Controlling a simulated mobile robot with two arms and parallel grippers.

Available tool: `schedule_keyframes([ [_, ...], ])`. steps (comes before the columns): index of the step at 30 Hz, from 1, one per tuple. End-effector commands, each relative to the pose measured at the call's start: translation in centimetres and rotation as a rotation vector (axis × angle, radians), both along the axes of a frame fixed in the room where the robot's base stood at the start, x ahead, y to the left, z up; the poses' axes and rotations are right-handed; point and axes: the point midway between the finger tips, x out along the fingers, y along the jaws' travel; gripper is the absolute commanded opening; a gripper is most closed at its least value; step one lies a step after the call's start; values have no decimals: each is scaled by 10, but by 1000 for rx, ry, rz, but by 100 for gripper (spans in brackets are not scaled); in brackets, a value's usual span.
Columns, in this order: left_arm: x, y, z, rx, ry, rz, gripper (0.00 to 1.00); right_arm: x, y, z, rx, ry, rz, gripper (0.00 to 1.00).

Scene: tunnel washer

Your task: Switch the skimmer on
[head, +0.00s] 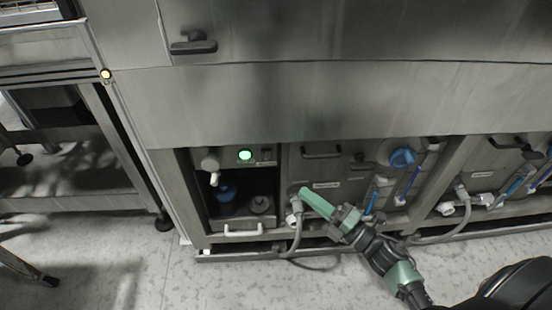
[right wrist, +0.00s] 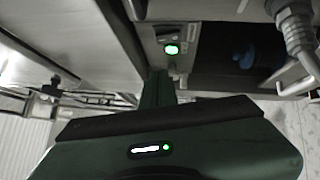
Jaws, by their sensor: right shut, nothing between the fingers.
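A green lit button or lamp (head: 245,155) shows at the top of the open left bay under the machine, with a small dark switch-like part (head: 266,154) to its right. In the right wrist view the green light (right wrist: 171,49) glows just beyond the fingers, with the small dark part (right wrist: 168,31) beside it. I cannot read which unit is the skimmer. My right gripper (head: 304,192) is shut and empty, pointing up-left in front of the labelled panel (head: 323,168), right of and below the green light. My left gripper is not in view.
The bay holds a blue-capped container (head: 226,194) and a white handle (head: 243,230) at its front. A grey hose (head: 297,235) hangs near my gripper. A blue knob (head: 402,158) is to the right. The floor (head: 130,275) in front is mostly clear.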

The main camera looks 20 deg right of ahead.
Motion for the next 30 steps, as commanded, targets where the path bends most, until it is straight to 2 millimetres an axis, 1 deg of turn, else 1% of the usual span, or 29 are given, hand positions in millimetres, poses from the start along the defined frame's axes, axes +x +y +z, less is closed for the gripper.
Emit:
schedule_keyframes([
  [5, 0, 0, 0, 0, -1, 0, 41, 7, 4, 2, 3, -1, 1, 0],
  [8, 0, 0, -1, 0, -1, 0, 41, 18, 11, 4, 3, -4, 1, 0],
  [18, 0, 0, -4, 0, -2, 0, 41, 81, 46, 15, 3, -3, 0, 0],
  [20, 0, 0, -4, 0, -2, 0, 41, 90, 51, 17, 4, -3, 0, 0],
  [21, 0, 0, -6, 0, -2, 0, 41, 97, 47, 17, 1, -2, -2, 0],
  [24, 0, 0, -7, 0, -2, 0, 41, 110, 43, 20, 2, -1, -2, 0],
  [30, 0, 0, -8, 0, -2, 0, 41, 123, 39, 23, 3, 1, 0, 0],
])
